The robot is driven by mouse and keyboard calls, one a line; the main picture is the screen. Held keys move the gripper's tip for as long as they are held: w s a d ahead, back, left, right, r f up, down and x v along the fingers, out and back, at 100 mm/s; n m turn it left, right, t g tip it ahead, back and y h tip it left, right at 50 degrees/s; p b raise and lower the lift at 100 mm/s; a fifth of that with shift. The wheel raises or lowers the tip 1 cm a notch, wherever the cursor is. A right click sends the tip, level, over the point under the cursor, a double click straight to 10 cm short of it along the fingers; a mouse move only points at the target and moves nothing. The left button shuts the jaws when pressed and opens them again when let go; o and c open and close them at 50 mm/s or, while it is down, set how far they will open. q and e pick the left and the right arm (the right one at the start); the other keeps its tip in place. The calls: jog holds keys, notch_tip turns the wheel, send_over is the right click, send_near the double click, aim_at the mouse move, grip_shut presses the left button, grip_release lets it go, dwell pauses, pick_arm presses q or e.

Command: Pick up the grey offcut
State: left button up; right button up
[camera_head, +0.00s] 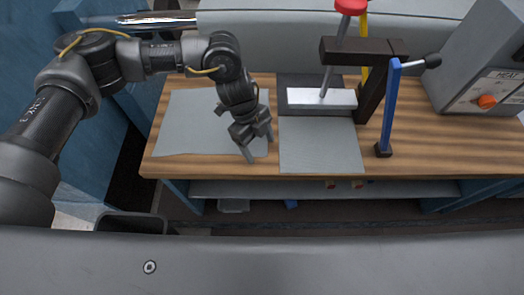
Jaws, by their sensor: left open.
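A flat grey piece with an uneven outline (190,125) lies on the left part of the wooden bench; it looks like the grey offcut. A second flat grey sheet (320,150) lies just to its right, in front of the press. I cannot tell from looks alone which one the name means. My left gripper (259,147) points down over the right edge of the left piece, close to the gap between the two. Its fingers are apart with nothing seen between them. I cannot tell whether the fingertips touch the piece. My right gripper is out of view.
The wooden bench (425,160) carries a dark press (350,50) with a red knob and a blue lever (390,105). A grey control box (480,70) with an orange knob stands at the right. A shelf (330,190) runs below. The bench's front right is clear.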

pick_arm(q)
jog(key=shift+f, duration=0.15)
jog(key=shift+c, duration=0.4)
grip_shut()
dwell(0.6)
notch_tip(320, 180, up, 12)
jog(key=p, duration=0.9)
